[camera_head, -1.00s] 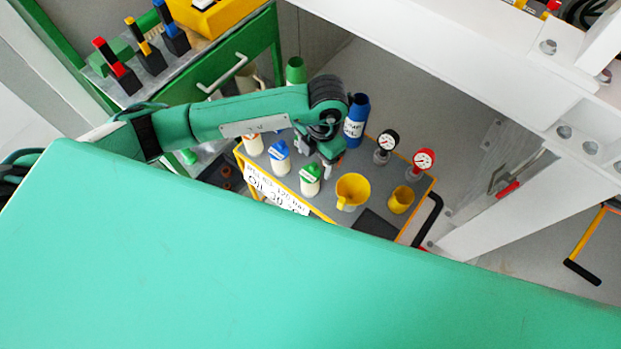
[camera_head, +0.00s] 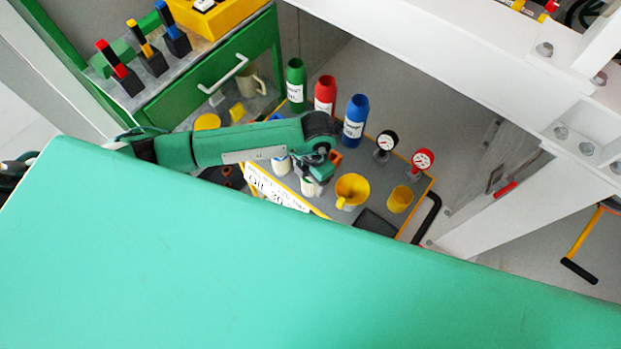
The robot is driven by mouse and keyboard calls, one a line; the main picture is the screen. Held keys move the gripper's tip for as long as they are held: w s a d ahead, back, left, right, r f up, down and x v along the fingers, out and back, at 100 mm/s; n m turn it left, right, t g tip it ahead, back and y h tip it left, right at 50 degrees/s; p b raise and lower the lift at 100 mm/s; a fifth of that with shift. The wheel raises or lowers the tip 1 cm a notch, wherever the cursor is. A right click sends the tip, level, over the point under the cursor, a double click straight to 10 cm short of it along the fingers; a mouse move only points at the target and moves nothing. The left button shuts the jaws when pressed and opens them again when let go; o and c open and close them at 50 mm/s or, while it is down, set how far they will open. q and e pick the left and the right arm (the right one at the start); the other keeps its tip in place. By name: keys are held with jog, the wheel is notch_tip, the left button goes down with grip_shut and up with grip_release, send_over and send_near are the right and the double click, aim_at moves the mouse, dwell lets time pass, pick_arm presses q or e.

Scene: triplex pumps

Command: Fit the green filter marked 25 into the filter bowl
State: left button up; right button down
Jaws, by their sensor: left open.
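My left gripper (camera_head: 318,174) is open and points down over the trolley, at the green-topped white filter. The white body of this filter (camera_head: 309,188) shows just below the gripper. Its green top is mostly hidden by the gripper, and I cannot read a number on it. I cannot tell whether the fingers are around it or above it. Another white filter (camera_head: 281,165) stands to its left, partly behind my left arm. I cannot make out the filter bowl for sure. My right gripper is not in view.
The trolley (camera_head: 330,212) also carries a yellow funnel (camera_head: 352,190), a yellow cup (camera_head: 400,199), two gauges (camera_head: 386,143) and green, red and blue bottles (camera_head: 355,119). A green drawer cabinet (camera_head: 208,84) stands behind left. A white frame post (camera_head: 520,200) stands at right.

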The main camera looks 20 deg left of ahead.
pick_arm(q)
jog(key=c, duration=1.1)
jog(key=shift+c, duration=0.2)
jog(key=shift+r, duration=0.15)
